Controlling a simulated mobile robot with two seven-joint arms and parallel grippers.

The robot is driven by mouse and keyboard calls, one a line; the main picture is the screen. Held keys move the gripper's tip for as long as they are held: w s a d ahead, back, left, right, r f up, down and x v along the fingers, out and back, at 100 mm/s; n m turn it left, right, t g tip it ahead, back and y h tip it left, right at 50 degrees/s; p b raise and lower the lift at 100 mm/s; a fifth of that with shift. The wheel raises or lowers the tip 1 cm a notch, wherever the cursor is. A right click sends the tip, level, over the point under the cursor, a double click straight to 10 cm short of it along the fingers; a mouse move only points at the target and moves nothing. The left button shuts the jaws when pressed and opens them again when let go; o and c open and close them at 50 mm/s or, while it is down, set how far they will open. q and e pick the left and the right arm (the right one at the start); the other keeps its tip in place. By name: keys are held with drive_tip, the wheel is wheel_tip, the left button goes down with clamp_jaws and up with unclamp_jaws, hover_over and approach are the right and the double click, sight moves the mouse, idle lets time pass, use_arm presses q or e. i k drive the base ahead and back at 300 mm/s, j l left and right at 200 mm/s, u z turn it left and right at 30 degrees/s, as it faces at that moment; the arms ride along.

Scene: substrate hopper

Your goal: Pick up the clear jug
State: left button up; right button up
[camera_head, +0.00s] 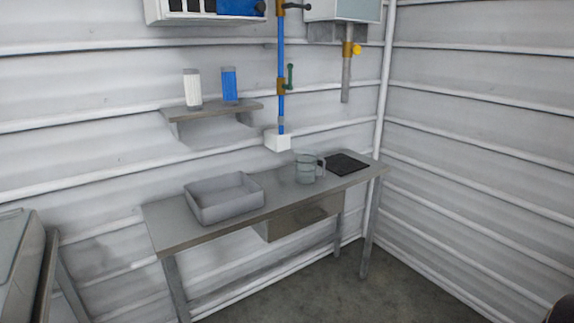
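The clear jug (305,170) stands upright on the grey workbench (170,229), right of the middle of its top. It is greenish and see-through, and its handle is on the right side. Neither of my grippers shows in the head view, so nothing is seen near the jug or touching it.
A grey open tray (224,211) sits left of the jug, and a flat black pad (346,164) lies to its right. A drawer (305,216) hangs under the bench. A wall shelf (213,111) holds a white container (193,88) and a blue one (229,85). Floor (350,290) in front is clear.

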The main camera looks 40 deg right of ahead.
sight(306, 160)
drive_tip(key=i+l, duration=0.3)
drive_tip(key=i+l+u, duration=0.1)
drive_tip(key=i+l, duration=0.15)
drive_tip(key=l, duration=0.25)
drive_tip(key=i+l, duration=0.15)
drive_tip(key=l, duration=0.25)
drive_tip(key=i+l+u, duration=0.1)
drive_tip(key=l, duration=0.35)
drive_tip(key=l+u, duration=0.1)
drive_tip(key=l, duration=1.65)
